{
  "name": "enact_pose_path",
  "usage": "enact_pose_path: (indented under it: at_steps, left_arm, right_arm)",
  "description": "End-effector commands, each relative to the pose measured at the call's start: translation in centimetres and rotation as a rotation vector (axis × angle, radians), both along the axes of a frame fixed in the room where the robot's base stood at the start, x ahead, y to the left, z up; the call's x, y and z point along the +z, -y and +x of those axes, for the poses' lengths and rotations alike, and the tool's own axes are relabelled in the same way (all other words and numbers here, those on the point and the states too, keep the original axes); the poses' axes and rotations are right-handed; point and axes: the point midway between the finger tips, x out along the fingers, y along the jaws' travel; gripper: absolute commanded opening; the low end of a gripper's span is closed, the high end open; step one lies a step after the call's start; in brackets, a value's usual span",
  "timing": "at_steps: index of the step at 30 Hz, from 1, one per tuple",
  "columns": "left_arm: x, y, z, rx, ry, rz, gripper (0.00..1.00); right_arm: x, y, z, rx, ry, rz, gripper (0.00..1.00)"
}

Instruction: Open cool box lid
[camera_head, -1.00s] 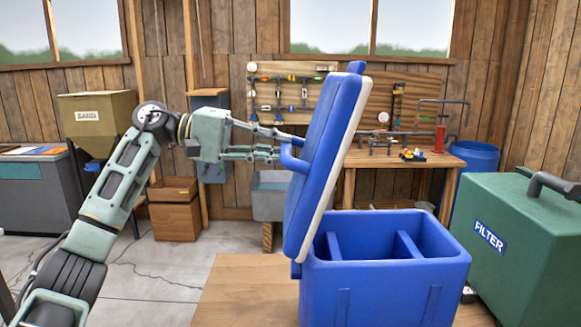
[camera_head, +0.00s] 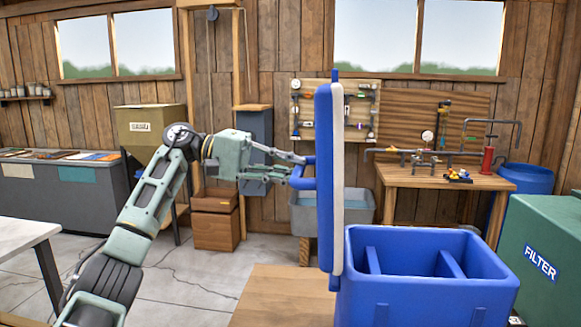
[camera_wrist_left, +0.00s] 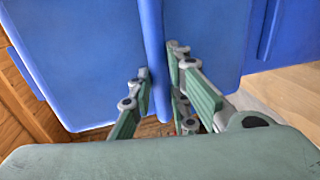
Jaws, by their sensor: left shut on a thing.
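The blue cool box (camera_head: 428,297) stands on a wooden surface with its top open and dividers visible inside. Its blue lid (camera_head: 324,180), with a pale inner face, stands about upright at the box's left edge. My left gripper (camera_head: 300,170) is shut on the lid's blue handle (camera_head: 304,182), on the outer side of the lid. In the left wrist view the gripper fingers (camera_wrist_left: 160,90) sit on either side of the blue handle bar (camera_wrist_left: 153,40). My right gripper is not in view.
A green filter case (camera_head: 545,225) stands close to the right of the box. Behind are a workbench (camera_head: 440,178) with pipes and a grey basin (camera_head: 308,215). Bare wooden surface (camera_head: 275,295) lies left of the box.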

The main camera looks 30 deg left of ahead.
Motion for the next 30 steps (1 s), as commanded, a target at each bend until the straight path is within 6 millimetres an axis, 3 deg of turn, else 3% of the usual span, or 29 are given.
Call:
enact_pose_path:
  at_steps: [1, 3, 4, 10, 22, 30]
  left_arm:
    - [-1.2, 0.4, 0.1, -0.012, -0.020, 0.018, 0.00]
    - [-1.2, 0.4, 0.1, -0.012, -0.020, 0.018, 0.00]
    - [-1.2, 0.4, 0.1, -0.012, -0.020, 0.018, 0.18]
    - [-1.0, 0.3, 0.1, -0.009, -0.017, 0.015, 0.36]
    - [-0.3, -0.5, -0.3, -0.004, -0.011, 0.008, 0.36]
    - [0.7, -5.1, -2.5, -0.003, -0.009, 0.006, 0.36]
  right_arm:
    - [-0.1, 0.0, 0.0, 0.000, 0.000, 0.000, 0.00]
    - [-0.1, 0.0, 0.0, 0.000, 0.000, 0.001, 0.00]
    - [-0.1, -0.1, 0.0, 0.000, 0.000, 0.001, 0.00]
    - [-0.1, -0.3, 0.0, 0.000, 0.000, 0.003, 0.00]
    - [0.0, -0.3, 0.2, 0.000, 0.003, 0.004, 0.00]
    - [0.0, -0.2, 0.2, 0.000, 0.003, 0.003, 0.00]
